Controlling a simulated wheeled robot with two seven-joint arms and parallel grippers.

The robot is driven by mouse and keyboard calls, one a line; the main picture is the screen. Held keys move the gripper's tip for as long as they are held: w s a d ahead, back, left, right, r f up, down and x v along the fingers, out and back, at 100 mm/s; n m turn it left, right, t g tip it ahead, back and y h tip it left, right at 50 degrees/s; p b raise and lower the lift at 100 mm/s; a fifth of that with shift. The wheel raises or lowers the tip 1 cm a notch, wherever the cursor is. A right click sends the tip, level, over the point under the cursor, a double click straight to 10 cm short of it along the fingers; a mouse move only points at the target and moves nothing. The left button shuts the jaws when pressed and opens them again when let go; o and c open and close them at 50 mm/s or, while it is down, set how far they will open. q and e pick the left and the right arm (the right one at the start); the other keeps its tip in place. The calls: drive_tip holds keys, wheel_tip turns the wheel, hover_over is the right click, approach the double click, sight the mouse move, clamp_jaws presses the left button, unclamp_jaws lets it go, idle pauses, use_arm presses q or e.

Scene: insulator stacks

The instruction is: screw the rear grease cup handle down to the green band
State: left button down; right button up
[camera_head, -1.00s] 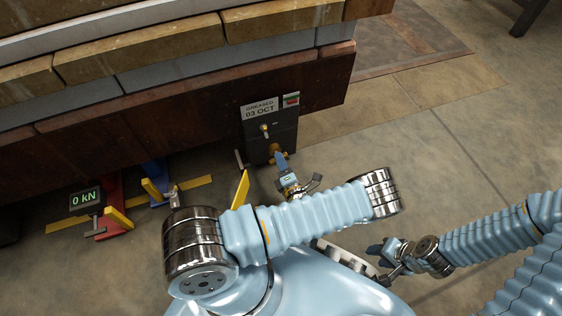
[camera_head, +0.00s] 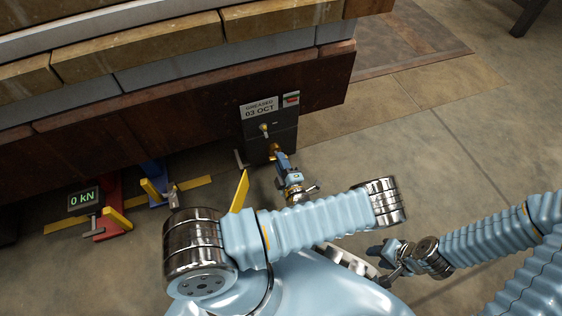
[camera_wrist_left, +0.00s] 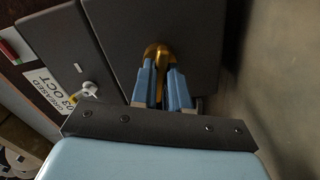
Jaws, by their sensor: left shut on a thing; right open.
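The brass grease cup handle (camera_head: 275,148) sticks out low on the dark block (camera_head: 257,145) under the timber stack. It also shows in the left wrist view (camera_wrist_left: 157,54), where it is gold and domed with a bar towards me. My left gripper (camera_head: 279,157) is shut on this handle, with its blue fingers (camera_wrist_left: 160,82) on either side of the bar in the wrist view. I see no green band on the cup; the fingers hide part of it. My right gripper (camera_head: 378,264) is open and empty, well away above the floor.
A small pale fitting (camera_head: 264,128) sits above the handle, below a "GREASED 03 OCT" label (camera_head: 260,108) and a red-green tag (camera_head: 291,99). Red and blue jacks stand left, with a "0 kN" display (camera_head: 85,200).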

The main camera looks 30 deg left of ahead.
use_arm(q)
drive_tip(key=shift+s+f, duration=0.1)
idle(0.3)
drive_tip(key=c, duration=1.2)
unclamp_jaws()
drive_tip(key=shift+o, duration=0.2)
